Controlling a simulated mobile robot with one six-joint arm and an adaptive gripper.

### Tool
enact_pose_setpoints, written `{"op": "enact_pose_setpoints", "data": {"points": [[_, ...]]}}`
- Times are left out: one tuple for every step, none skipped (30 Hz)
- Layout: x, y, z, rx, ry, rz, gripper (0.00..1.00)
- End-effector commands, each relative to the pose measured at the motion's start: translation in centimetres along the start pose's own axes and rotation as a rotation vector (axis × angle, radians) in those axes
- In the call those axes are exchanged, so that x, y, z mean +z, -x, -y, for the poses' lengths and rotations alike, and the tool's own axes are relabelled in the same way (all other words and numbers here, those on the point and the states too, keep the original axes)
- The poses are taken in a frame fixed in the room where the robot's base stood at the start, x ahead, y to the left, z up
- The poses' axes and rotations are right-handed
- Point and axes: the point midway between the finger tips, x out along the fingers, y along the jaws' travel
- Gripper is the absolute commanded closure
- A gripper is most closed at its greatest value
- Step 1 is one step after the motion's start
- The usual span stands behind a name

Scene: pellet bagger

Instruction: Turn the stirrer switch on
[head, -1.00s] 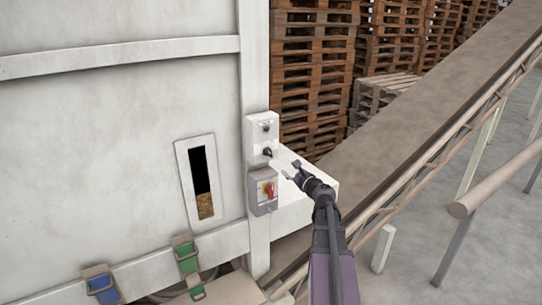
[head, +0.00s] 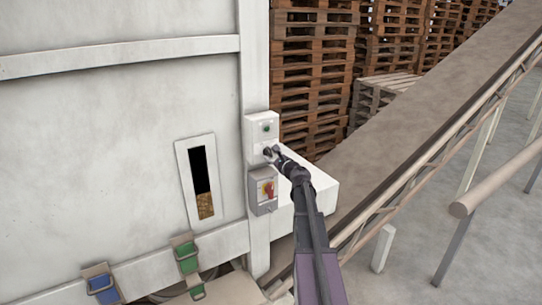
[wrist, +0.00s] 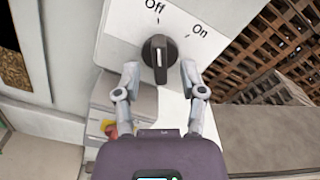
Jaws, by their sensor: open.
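The stirrer switch (wrist: 159,55) is a black rotary knob on a pale control box (head: 256,132), with "Off" and "On" printed above it in the wrist view. The white mark on its knob appears nearer "Off" than "On". My gripper (wrist: 159,72) is open, with one finger on each side of the knob; I cannot tell whether either finger touches it.
A grey box with a red rotary handle on yellow (head: 268,190) is just below. A white ledge (head: 312,200) juts out beneath my arm. A sloping conveyor (head: 400,145) and stacked pallets (head: 315,70) stand to the right. A sight window (head: 202,180) is on the left.

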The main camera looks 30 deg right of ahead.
Motion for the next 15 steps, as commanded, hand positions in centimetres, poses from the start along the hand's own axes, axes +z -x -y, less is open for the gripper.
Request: {"op": "enact_pose_setpoints", "data": {"points": [[-0.02,-0.49,0.03,0.001,0.000,0.000,0.47],[-0.01,-0.63,0.02,0.001,0.000,0.000,0.47],[-0.01,-0.77,0.01,0.001,0.000,0.000,0.47],[0.00,-0.85,0.01,0.001,0.000,0.000,0.47],[0.00,-0.90,0.00,0.000,0.000,0.000,0.47],[0.00,-0.95,0.00,0.000,0.000,0.000,0.47],[0.01,-0.97,-0.01,0.000,0.000,0.000,0.47],[0.01,-0.97,-0.01,0.000,0.000,0.000,0.47],[0.01,-0.97,-0.01,0.000,0.000,0.000,0.47],[0.01,-0.96,-0.02,0.000,0.000,0.000,0.47],[0.01,-0.95,-0.02,0.000,0.000,0.000,0.47],[0.01,-0.95,-0.02,0.000,0.000,0.000,0.47],[0.01,-0.94,-0.01,0.000,0.000,0.000,0.47],[0.01,-0.94,-0.02,0.000,0.000,0.000,0.47],[0.01,-0.94,-0.01,0.000,0.000,0.000,0.53]]}}
